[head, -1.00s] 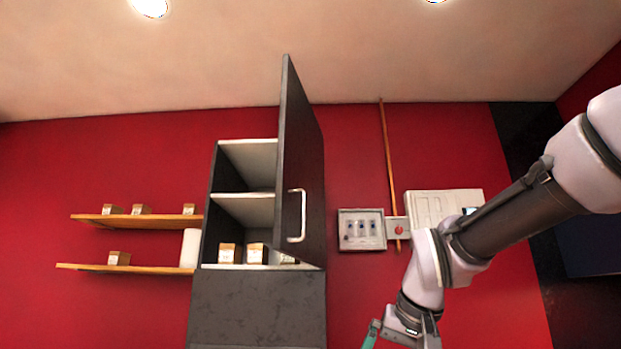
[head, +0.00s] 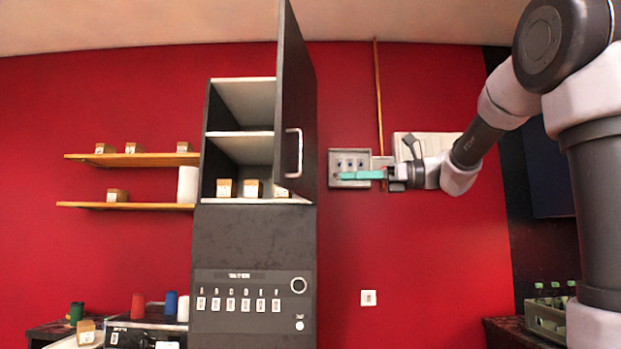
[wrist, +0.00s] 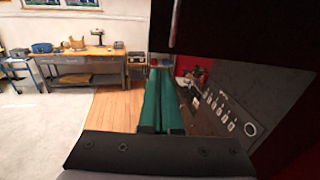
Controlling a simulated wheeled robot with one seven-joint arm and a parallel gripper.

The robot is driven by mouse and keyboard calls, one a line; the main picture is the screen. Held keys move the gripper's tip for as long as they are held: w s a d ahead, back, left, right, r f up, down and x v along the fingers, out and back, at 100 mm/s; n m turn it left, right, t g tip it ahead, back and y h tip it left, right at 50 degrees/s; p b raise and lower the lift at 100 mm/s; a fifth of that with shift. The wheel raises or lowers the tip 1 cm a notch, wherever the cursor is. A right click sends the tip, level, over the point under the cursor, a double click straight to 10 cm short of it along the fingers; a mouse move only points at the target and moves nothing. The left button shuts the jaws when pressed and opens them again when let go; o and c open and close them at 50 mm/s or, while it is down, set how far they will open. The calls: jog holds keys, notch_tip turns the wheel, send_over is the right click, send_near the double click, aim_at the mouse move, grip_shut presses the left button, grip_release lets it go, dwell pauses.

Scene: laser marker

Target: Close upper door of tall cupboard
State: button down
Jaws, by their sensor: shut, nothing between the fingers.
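The tall cupboard (head: 245,235) is dark grey, with its upper compartment open to view. Its upper door (head: 296,110) is hinged on the right side and stands wide open, jutting toward me, with a pale vertical handle (head: 293,153) on its outer face. My gripper (head: 350,175) has green fingers, shut and empty, pointing left. In the head view it is to the right of the door, apart from it. In the wrist view the green fingers (wrist: 160,100) lie together, and the dark door (wrist: 240,30) fills the upper right, close by.
Inside the cupboard are small boxes (head: 252,188) on the bottom shelf. Wooden wall shelves (head: 125,205) hold boxes to the left. An electrical box (head: 350,160) is on the red wall behind my gripper. Bottles in a crate (head: 546,315) stand at lower right.

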aim_at(283, 179)
jog(key=x, duration=1.3)
jog(key=shift+w+a, duration=0.15)
jog(key=shift+a, duration=0.2)
